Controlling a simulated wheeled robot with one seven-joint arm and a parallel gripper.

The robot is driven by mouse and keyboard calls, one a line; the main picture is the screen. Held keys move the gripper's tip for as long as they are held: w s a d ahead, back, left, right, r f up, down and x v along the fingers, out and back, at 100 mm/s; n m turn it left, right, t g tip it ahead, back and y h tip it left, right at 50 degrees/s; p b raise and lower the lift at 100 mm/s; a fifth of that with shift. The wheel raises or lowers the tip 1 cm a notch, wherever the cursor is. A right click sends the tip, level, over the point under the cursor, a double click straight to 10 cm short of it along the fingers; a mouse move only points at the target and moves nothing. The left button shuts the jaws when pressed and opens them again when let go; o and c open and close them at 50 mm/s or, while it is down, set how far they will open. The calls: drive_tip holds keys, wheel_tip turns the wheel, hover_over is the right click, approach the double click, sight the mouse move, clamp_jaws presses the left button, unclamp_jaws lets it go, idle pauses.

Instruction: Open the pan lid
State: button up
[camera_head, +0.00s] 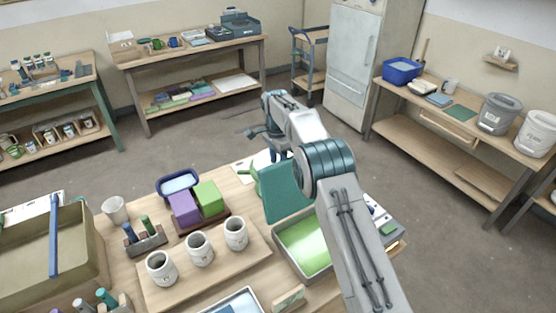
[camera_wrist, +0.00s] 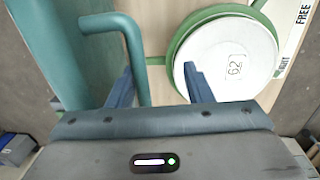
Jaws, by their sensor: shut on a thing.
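The teal pan lid (camera_head: 284,194) stands raised, roughly upright, at the back edge of the pan (camera_head: 292,256), whose open top shows bright green glaze inside. In the wrist view the lid (camera_wrist: 55,55) fills the left side, with its bent teal handle (camera_wrist: 133,50) reaching between my fingers. My gripper (camera_wrist: 160,78) is shut on the handle. In the head view my arm passes over the pan's right side and hides part of it; my fingertips are not clear there.
A white round plate (camera_wrist: 232,62) marked 62, with a green rim, lies just beyond my right finger. White cups (camera_head: 200,249) stand on a board left of the pan. Purple and green blocks (camera_head: 207,197) sit behind them. Floor behind the table is clear.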

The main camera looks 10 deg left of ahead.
drive_tip(key=shift+w+a+r, duration=0.2)
drive_tip(key=shift+a+r, duration=0.05)
drive_tip(key=shift+r, duration=0.1)
